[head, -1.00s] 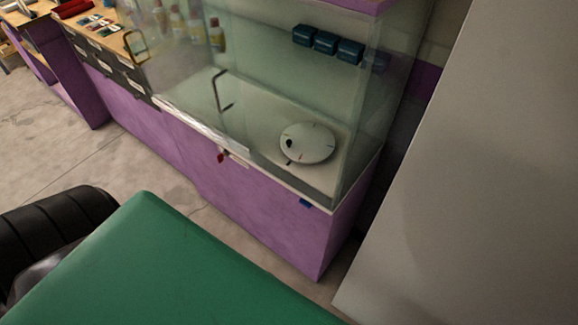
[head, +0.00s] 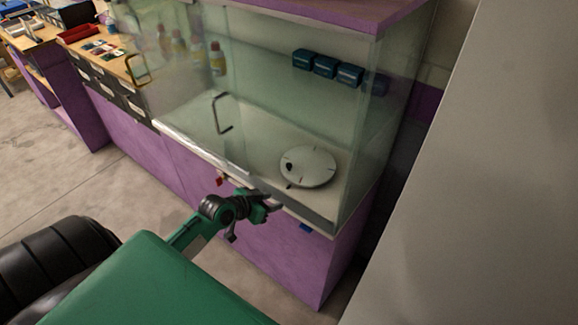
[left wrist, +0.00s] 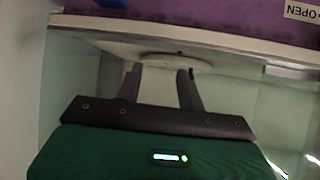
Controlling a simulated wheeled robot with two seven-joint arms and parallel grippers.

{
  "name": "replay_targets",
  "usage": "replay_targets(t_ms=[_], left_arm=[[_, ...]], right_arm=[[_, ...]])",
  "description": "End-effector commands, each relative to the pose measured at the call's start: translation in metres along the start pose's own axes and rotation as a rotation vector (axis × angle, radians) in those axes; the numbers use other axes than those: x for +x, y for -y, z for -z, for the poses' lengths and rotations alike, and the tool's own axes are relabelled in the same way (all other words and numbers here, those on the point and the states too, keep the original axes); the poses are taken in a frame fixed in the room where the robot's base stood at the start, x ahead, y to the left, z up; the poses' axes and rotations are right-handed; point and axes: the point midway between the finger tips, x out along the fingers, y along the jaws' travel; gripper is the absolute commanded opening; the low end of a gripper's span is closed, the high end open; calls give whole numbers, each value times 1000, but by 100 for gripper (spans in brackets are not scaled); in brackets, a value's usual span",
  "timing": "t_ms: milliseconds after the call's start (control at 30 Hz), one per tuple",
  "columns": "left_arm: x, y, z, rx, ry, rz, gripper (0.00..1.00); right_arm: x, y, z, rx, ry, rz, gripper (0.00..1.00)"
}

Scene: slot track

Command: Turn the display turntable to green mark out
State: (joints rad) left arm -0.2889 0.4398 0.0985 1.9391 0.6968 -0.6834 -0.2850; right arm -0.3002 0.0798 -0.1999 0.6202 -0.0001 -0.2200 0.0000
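The display turntable (head: 312,168) is a pale round disc on the white floor of a glass display case, near its right end. It has a dark knob on its left side and small marks near its rim; I cannot make out a green one. My left gripper (head: 273,205) is at the case's front lower edge, in front of and left of the disc, apart from it. In the left wrist view its two fingers (left wrist: 160,72) are spread with nothing between them, and the disc (left wrist: 172,58) shows beyond. My right gripper is out of view.
The glass display case (head: 350,212) stands on a purple cabinet (head: 280,255). A dark handle (head: 221,113) is on its front glass. Several teal boxes (head: 325,67) are on the back. A large grey panel (head: 480,180) stands at right. An OPEN label (left wrist: 302,12) shows upside down.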

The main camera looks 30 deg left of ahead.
Motion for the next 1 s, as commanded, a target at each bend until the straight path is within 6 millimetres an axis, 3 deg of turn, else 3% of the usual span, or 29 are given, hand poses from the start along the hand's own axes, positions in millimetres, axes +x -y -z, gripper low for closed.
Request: replay_targets(t_ms=[33,100,233,467,1000], left_arm=[[3,23,14,-5,-53,23,38],[4,47,30,-16,-115,47,38],[3,69,44,-29,-175,72,38],[20,74,51,-35,-187,77,38],[108,80,67,-34,-184,76,38]], right_arm=[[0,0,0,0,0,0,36],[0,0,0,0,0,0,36],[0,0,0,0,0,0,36],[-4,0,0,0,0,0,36],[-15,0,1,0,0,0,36]])
